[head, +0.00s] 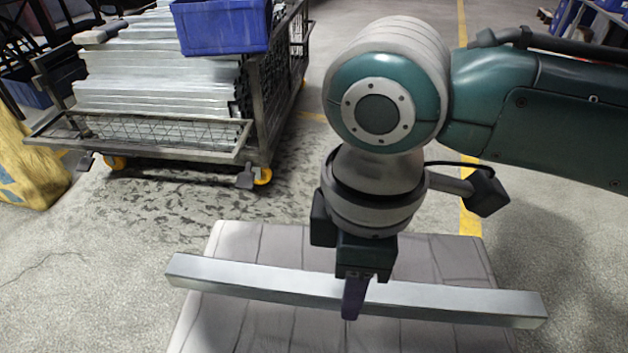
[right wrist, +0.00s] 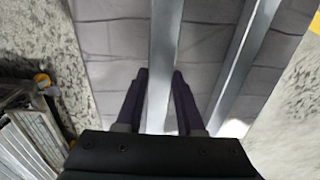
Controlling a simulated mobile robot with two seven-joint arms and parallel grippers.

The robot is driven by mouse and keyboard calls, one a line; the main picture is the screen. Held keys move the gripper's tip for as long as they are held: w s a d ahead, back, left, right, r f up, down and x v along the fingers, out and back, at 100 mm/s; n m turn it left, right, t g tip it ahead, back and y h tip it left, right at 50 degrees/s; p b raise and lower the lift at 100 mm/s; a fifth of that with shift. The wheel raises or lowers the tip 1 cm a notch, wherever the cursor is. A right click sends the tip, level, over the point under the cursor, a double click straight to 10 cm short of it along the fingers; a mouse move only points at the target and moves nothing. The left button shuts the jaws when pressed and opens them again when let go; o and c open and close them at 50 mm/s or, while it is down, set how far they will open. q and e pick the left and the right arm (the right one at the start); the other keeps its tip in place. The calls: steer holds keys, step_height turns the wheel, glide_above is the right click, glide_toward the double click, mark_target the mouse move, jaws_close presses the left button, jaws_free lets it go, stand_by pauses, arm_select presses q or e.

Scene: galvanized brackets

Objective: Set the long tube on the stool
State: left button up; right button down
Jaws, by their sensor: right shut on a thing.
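The long tube (head: 260,282) is a straight, square, silvery metal bar. My right gripper (head: 354,300) is shut on it near its middle in the head view, with a dark finger in front of it. The right wrist view shows the tube (right wrist: 165,60) between the two fingers (right wrist: 161,95). The stool (head: 265,245) has a pale, panelled top and lies beneath the tube. Both tube ends reach past the stool's sides in the head picture. I cannot tell whether the tube touches the top. My left gripper is not in view.
A wire cart (head: 258,125) with stacked metal pieces (head: 150,80) and a blue bin (head: 222,27) stands at the back left. A yellow sack-like thing (head: 25,160) is at the left edge. A second grey strip (right wrist: 243,55), unclear, runs right of the tube in the wrist view.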

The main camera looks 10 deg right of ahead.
step_height(320, 180, down, 4)
steer(key=shift+r+b, duration=0.15)
steer(key=shift+b, duration=0.7)
steer(key=shift+r, duration=0.1)
steer(key=c, duration=0.5)
jaws_free()
